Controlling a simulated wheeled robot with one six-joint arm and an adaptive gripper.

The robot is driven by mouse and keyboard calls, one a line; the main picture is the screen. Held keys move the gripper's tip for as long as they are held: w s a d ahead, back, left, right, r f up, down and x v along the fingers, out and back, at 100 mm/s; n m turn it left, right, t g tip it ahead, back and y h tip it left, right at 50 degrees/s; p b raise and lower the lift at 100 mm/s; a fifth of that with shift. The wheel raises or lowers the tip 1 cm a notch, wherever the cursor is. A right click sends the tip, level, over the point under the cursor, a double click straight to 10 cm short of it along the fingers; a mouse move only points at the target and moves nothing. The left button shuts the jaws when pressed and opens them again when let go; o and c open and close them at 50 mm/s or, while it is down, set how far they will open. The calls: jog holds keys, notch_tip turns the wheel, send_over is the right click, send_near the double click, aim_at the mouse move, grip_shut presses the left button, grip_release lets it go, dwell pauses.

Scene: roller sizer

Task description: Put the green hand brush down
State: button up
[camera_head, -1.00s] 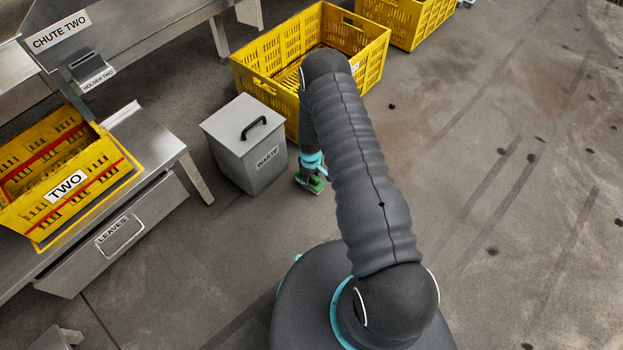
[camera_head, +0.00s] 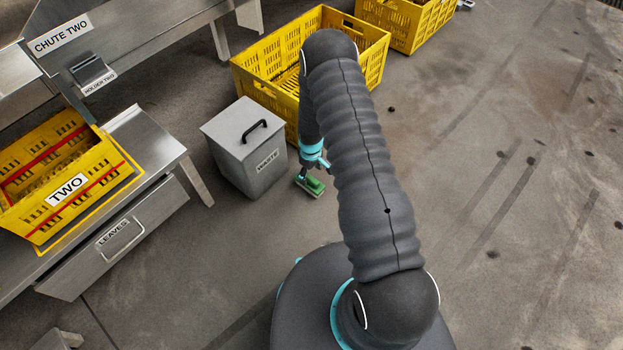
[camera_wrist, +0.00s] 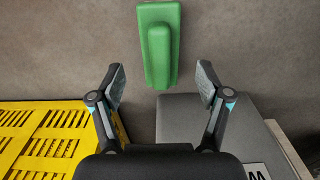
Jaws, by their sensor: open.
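The green hand brush (camera_head: 311,186) lies on the grey floor, just right of the waste bin and apart from it. In the wrist view the brush (camera_wrist: 158,45) lies at the top, beyond the fingertips, its raised green handle facing up. In the head view my gripper (camera_head: 307,168) hangs close by the brush, partly hidden by my arm.
The grey waste bin (camera_head: 226,133) with a black lid handle stands left of the brush. A yellow crate (camera_head: 270,95) is behind it, another yellow crate (camera_head: 400,22) farther back. A steel table (camera_head: 160,140) with yellow crate TWO (camera_head: 100,205) is left.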

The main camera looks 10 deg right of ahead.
notch_tip(320, 180, up, 6)
jog(key=shift+f, duration=0.25)
notch_tip(320, 180, up, 14)
jog(key=m+t, duration=0.1)
send_over(311, 178)
jog(key=w, duration=0.1)
jog(key=s+r+m+t, duration=0.1)
jog(key=s+r, duration=0.1)
jog(key=r, duration=0.7)
jog(key=s+r+m, duration=0.1)
jog(key=s+r, duration=0.2)
jog(key=r, duration=0.6)
jog(key=s+r+m+t, duration=0.1)
jog(key=s+r+m, duration=0.1)
jog(key=s+r, duration=0.7)
jog(key=s+r+m+t, duration=0.2)
jog(key=s+r, duration=0.7)
jog(key=s, duration=0.8)
jog(key=shift+s+r+t, duration=0.15)
jog(key=shift+r+t, duration=0.15)
jog(key=shift+r, duration=0.05)
